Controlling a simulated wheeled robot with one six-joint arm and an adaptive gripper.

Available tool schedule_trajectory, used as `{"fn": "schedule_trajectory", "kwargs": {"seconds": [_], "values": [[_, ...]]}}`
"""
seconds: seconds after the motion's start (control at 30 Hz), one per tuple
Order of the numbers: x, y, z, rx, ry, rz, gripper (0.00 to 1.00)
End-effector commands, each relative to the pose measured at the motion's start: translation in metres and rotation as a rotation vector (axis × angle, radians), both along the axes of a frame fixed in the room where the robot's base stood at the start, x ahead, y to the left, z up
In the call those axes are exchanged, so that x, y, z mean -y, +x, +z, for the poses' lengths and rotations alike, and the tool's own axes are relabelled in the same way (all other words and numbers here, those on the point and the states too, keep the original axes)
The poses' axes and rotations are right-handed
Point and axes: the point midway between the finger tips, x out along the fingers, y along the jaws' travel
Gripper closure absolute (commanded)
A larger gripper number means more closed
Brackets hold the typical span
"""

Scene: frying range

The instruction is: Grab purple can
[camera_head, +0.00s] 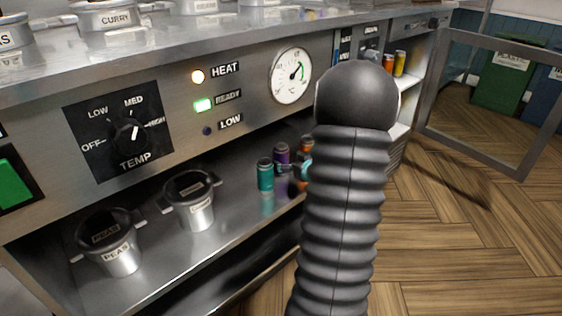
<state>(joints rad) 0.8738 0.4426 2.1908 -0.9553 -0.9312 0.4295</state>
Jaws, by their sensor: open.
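The purple can (282,154) stands upright on the lower metal shelf under the control panel, just left of my arm. A teal can (265,175) stands in front of it and to its left, covering part of its lower left side. My black ribbed arm fills the middle right of the view. My gripper is hidden behind it, so its distance from the purple can does not show. A small light-blue part shows at the arm's left edge, close to the purple can; I cannot tell what it belongs to.
An orange can (307,144) is partly hidden by my arm. Metal pots, one marked PEAS (119,254) and another (193,205), stand on the lower shelf (222,250) at left. The control panel overhangs it. An open door frame (490,150) stands right; wooden floor is clear.

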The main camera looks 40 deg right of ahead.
Motion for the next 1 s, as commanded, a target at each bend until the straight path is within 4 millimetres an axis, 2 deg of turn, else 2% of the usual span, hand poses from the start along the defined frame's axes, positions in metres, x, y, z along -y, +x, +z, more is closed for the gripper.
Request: {"fn": "schedule_trajectory", "kwargs": {"seconds": [0.4,0.7,0.77,1.0], "values": [[0.005,0.045,-0.016,0.0,0.0,0.002,0.16],[0.007,0.049,-0.016,0.001,-0.001,-0.001,0.16],[0.006,0.049,-0.016,0.001,-0.001,-0.001,0.29],[0.006,0.049,-0.016,0.001,-0.001,0.0,0.89]]}}
